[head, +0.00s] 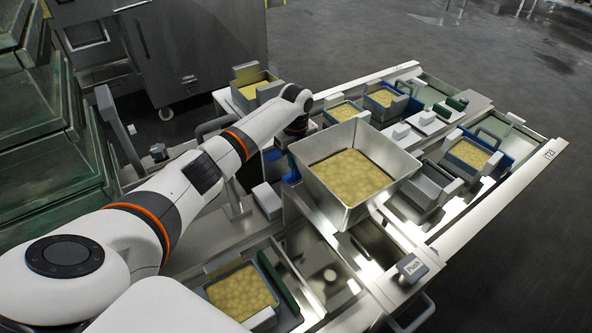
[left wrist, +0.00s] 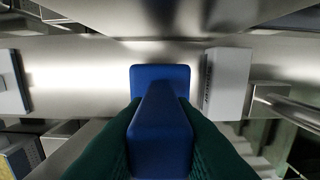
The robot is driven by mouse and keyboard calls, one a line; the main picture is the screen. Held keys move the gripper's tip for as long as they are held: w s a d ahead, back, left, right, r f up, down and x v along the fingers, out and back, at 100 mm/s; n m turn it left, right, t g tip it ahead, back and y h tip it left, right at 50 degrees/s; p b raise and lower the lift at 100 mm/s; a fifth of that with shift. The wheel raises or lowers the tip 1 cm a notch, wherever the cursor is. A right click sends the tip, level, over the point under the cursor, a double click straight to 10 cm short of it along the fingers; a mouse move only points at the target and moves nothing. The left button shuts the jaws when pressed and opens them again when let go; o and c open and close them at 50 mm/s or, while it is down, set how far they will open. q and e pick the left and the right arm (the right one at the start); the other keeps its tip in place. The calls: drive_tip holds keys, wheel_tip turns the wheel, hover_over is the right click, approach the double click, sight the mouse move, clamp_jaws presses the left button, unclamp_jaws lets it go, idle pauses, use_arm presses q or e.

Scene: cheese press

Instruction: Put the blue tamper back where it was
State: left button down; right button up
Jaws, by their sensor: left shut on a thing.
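The blue tamper (left wrist: 160,85) is in the left wrist view, with a flat squared end and a narrower raised grip. My left gripper (left wrist: 160,140) is shut on that grip, one dark green finger on each side. The flat end lies over a bright metal surface; I cannot tell whether it touches. In the head view my left arm reaches to the left side of the metal hopper (head: 352,172), and the fingertips are mostly hidden there. Small blue parts show beside the hopper, but I cannot tell whether they are the tamper. My right gripper is not in view.
The hopper holds pale yellow curd and stands close to my left wrist. Curd-filled moulds (head: 470,153) stand on the right of the bench, and another mould (head: 240,292) is at the front. A pale block (left wrist: 226,84) stands just right of the tamper.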

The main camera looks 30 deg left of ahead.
use_arm(q)
drive_tip(key=shift+f, duration=1.9)
drive_tip(key=shift+f, duration=0.15)
drive_tip(key=c, duration=1.3)
unclamp_jaws()
drive_tip(key=shift+o, duration=0.2)
wheel_tip(320, 180, up, 12)
drive_tip(key=shift+r, duration=0.2)
